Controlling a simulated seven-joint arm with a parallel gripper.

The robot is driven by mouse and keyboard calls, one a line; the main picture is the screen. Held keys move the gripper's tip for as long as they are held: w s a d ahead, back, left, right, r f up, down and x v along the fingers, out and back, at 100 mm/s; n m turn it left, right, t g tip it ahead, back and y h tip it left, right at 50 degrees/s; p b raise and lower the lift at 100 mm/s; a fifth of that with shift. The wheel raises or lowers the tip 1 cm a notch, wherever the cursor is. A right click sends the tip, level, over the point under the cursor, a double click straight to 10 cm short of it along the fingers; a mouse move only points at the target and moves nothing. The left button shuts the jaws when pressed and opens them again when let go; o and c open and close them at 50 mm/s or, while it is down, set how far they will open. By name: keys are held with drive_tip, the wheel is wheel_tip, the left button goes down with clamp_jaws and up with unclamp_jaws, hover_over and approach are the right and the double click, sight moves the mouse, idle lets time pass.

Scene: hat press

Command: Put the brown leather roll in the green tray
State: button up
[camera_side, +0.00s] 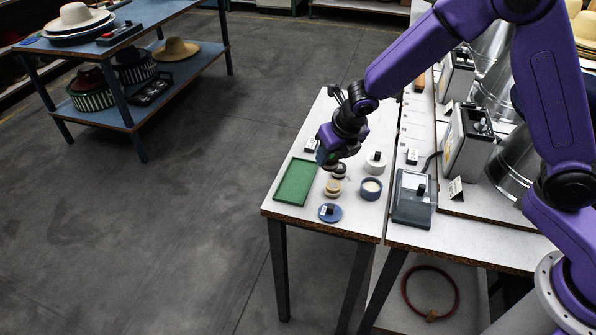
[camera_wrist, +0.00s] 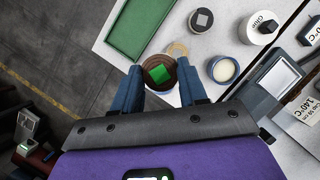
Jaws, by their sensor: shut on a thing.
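The brown leather roll (camera_wrist: 154,61) is a round brown piece with a bright green square on its top, seen between the two blue fingers in the wrist view. My gripper (camera_wrist: 161,84) is shut on it, one finger on each side. In the side view my gripper (camera_side: 336,158) is over the table just right of the green tray's far end; the roll is mostly hidden there. The green tray (camera_side: 296,182) lies flat and empty at the table's left edge. It also shows at the upper left in the wrist view (camera_wrist: 140,25).
Right of the tray are a tan round piece (camera_side: 333,187), a blue disc (camera_side: 330,213), a blue cup with pale contents (camera_side: 371,188) and a white jar (camera_side: 376,162). A grey device (camera_side: 412,198) stands further right. The floor left of the table is open.

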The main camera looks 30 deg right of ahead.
drive_tip(key=w+a+f, duration=0.1)
drive_tip(key=w+f, duration=0.1)
drive_tip(key=w, duration=0.1)
drive_tip(key=w+a+f, duration=0.1)
drive_tip(key=w+f, duration=0.1)
drive_tip(key=w+a+f, duration=0.1)
drive_tip(key=w+f, duration=0.2)
drive_tip(key=shift+w+f, duration=0.1)
drive_tip(key=shift+w, duration=0.25)
drive_tip(key=shift+w+a+f, duration=0.25)
drive_tip(key=shift+w+f, duration=0.25)
drive_tip(key=shift+f, duration=1.6)
drive_tip(key=shift+f, duration=0.15)
drive_tip(key=o, duration=1)
drive_tip(key=shift+o, duration=0.2)
